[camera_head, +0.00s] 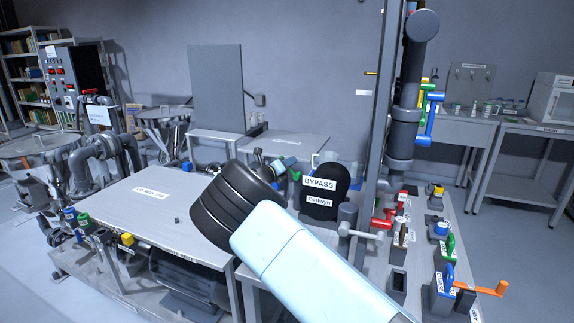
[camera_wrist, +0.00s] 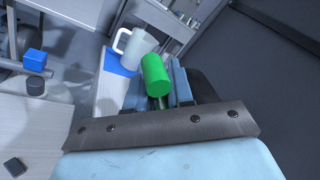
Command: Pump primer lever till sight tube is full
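My gripper (camera_head: 285,163) reaches over the middle of the bench in the head view, its fingers partly hidden by my dark wrist. In the wrist view, a green cylindrical grip (camera_wrist: 157,75) lies between or just in front of the light blue fingers of my gripper (camera_wrist: 158,92). Its right side is against or very near one finger. Whether the fingers press on it is unclear. Only a small bit of green (camera_head: 295,175) shows beside the fingers in the head view. I cannot make out which part is the primer lever, nor the sight tube or its level.
A black rounded panel labelled BYPASS (camera_head: 320,206) stands right of my gripper. A white jug (camera_wrist: 136,47) on a blue pad (camera_wrist: 118,66) is near the fingers. A red lever (camera_head: 384,219), a tall grey pipe (camera_head: 403,125) and an orange handle (camera_head: 490,288) stand right. The left tabletop (camera_head: 140,205) is mostly clear.

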